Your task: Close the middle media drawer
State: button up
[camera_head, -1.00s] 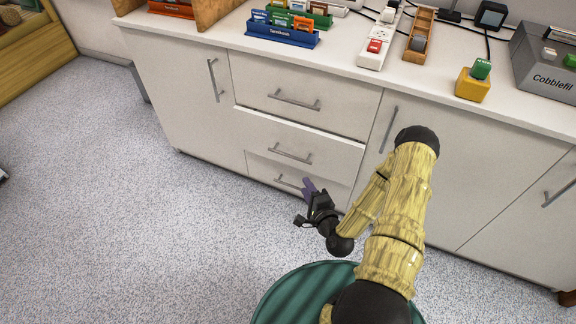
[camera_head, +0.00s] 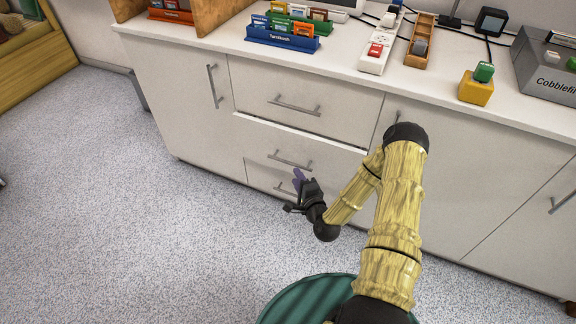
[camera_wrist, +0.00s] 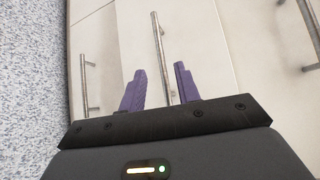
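The middle drawer (camera_head: 332,160) is white and stands slightly out from the cabinet, its pale top edge showing below the top drawer (camera_head: 345,108). Its bar handle (camera_head: 290,161) is grey; in the wrist view this handle (camera_wrist: 159,45) runs lengthwise through the gap between my fingertips. My gripper (camera_head: 300,177) has purple fingers and is just below and right of that handle in the head view. In the wrist view my gripper (camera_wrist: 157,72) is open and its fingers are apart, with nothing held. I cannot tell whether they touch the drawer front.
The bottom drawer (camera_head: 256,175) is below, its handle partly beside my gripper. Cupboard doors flank the drawers. The countertop (camera_head: 225,38) holds a blue card rack (camera_head: 282,42), a power strip (camera_head: 378,58), a yellow block (camera_head: 474,91) and a grey box (camera_head: 545,72). The speckled floor at left is clear.

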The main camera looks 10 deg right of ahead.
aim_at(288, 162)
jog(key=b+x, duration=0.2)
jog(key=x, duration=0.7)
jog(key=shift+b, duration=0.3)
grip_shut()
